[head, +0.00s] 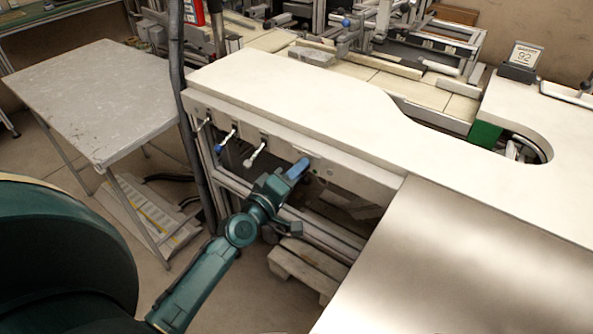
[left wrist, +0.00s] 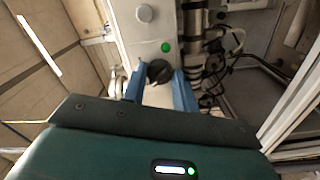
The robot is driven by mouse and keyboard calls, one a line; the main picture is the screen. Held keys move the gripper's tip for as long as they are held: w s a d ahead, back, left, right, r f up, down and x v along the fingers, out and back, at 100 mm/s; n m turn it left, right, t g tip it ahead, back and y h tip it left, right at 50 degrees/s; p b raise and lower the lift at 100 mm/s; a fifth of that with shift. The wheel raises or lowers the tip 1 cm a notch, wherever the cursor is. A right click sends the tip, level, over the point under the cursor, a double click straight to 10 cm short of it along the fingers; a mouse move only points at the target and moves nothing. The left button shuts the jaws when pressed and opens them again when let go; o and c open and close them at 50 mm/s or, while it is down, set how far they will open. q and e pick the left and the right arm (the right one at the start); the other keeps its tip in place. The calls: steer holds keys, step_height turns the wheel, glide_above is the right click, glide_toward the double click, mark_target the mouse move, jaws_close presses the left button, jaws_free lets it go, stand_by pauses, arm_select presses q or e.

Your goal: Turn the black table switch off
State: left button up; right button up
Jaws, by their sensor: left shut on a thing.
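The black table switch (left wrist: 158,70) is a dark round knob on the pale front panel, in the left wrist view. My left gripper (left wrist: 160,84) has its blue fingers on either side of this knob and is shut on it. In the head view my left gripper (head: 299,168) reaches the front panel under the white tabletop, and its fingers hide the switch. A green round light or button (left wrist: 166,47) and a pale grey knob (left wrist: 145,13) sit on the same panel beyond the black switch. My right gripper is not in view.
The white tabletop (head: 300,95) overhangs the panel. Several levers, one a blue-and-white handle (head: 226,137), stick out left of my gripper. A grey side table (head: 95,95) stands at the left. A wooden pallet (head: 305,268) lies below. Cables (left wrist: 225,50) hang beside the panel.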

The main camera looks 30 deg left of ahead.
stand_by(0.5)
arm_select(q)
steer(key=o, duration=1)
steer(key=shift+c, duration=0.2)
steer(key=s+a+b, duration=0.2)
steer(key=s, duration=1.1)
steer(key=shift+s, duration=0.1)
